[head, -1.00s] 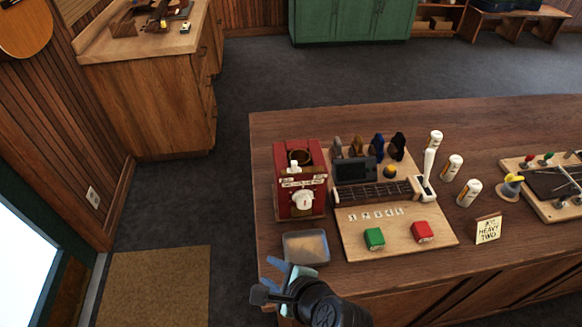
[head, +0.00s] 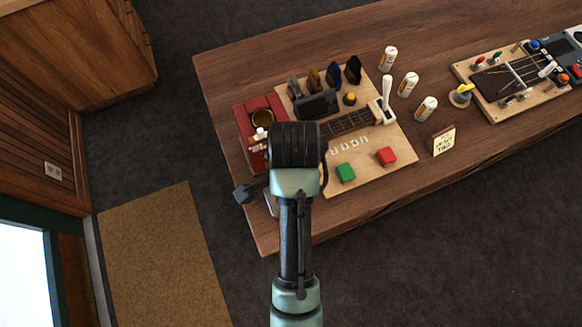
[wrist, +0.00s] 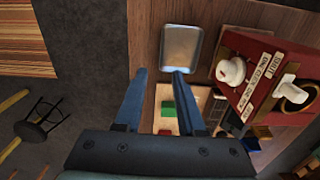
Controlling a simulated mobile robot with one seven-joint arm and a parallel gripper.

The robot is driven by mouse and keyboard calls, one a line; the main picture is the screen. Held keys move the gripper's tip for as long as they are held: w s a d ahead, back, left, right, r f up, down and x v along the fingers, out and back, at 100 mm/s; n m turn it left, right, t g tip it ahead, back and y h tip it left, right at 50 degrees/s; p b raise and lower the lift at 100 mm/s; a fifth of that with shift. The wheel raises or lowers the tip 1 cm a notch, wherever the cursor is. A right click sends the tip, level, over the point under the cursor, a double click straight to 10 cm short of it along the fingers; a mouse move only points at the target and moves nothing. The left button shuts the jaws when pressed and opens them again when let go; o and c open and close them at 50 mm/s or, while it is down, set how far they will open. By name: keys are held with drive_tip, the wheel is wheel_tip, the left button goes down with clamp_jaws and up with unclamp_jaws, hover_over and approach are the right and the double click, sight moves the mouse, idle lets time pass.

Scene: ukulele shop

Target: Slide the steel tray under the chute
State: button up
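The steel tray (wrist: 181,48) is a shallow, rounded rectangle on the wooden counter. The wrist view shows it whole; in the head view my arm covers nearly all of it. My gripper (wrist: 160,72) is open and empty, with two blue fingers apart. The right fingertip overlaps the tray's near edge in the picture; I cannot tell whether they touch. The red dispenser box (wrist: 262,62) stands right of the tray in the wrist view, with white knobs and a label on its face. It also shows in the head view (head: 242,122), partly behind my arm. I cannot clearly make out the chute.
White bottles (head: 388,58) and a note card (head: 444,141) stand farther right. The counter's front edge (head: 350,210) is close by.

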drive_tip(key=shift+f, duration=0.15)
wheel_tip(320, 180, down, 13)
drive_tip(key=shift+r, duration=0.1)
idle(0.3)
clamp_jaws()
drive_tip(key=shift+w, duration=0.1)
idle(1.4)
